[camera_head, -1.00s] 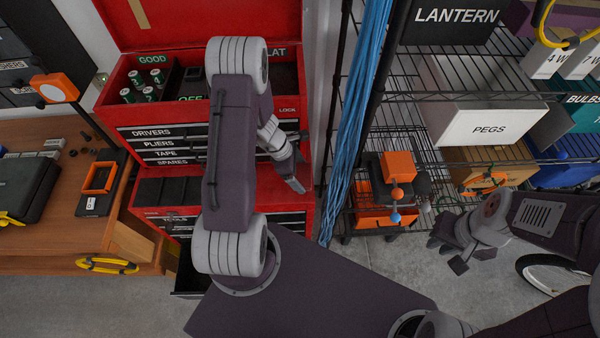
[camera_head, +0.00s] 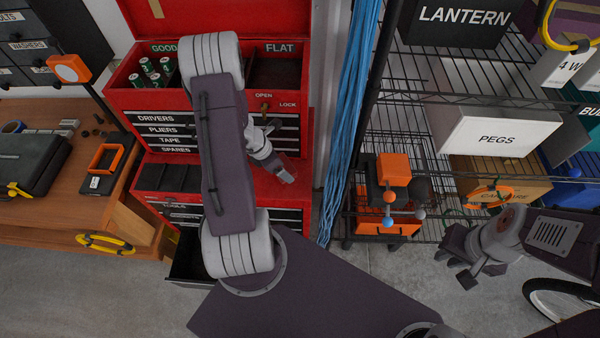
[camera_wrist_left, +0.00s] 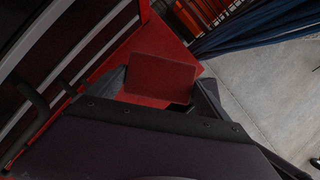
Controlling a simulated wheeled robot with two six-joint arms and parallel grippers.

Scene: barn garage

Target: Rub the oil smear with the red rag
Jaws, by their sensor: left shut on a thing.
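My left gripper (camera_head: 285,174) is in front of the right side of the red tool chest, above its red ledge (camera_head: 268,186). In the left wrist view, its fingers are shut on the red rag (camera_wrist_left: 160,78), a flat dark red piece, with a red surface beyond it. The rag is small and hard to tell from the red chest in the head view. I cannot make out the oil smear in either view. My right gripper (camera_head: 456,268) is empty over the floor at the right, its fingers apart.
The red tool chest (camera_head: 215,95) has labelled drawers, with a dark lower drawer (camera_head: 190,262) pulled out. A wooden workbench (camera_head: 60,200) is at the left. Blue cables (camera_head: 350,120) and a wire shelf (camera_head: 400,110) with boxes stand at the right.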

